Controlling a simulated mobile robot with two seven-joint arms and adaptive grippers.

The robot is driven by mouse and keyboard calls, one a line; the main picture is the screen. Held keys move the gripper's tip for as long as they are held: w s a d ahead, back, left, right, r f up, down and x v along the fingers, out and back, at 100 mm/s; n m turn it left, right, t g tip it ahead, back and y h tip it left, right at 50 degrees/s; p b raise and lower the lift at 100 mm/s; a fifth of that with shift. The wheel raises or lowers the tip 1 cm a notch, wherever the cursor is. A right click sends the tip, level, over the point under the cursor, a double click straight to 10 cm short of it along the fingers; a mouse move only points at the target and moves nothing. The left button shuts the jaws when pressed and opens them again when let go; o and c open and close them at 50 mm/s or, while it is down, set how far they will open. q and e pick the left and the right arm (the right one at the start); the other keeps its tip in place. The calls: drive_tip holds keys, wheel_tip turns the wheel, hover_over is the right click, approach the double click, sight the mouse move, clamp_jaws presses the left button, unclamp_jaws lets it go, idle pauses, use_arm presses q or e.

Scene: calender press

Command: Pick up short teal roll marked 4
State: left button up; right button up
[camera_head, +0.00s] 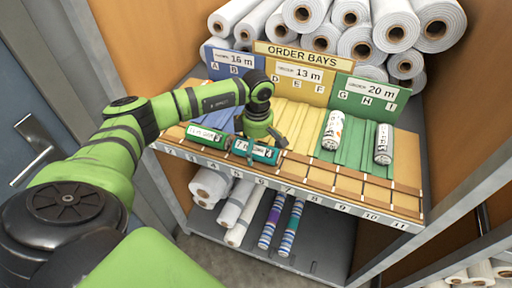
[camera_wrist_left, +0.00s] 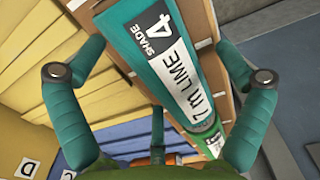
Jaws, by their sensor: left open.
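My right gripper is not in view.
Behind the ledge are blue, yellow and green order bays (camera_head: 295,115). Large white rolls (camera_head: 355,45) are stacked at the back. A lower shelf (camera_head: 310,250) holds more rolls. The ledge's right part is clear.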

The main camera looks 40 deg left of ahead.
use_arm(q)
drive_tip(key=shift+f, duration=0.1)
drive_tip(key=c, duration=1.3)
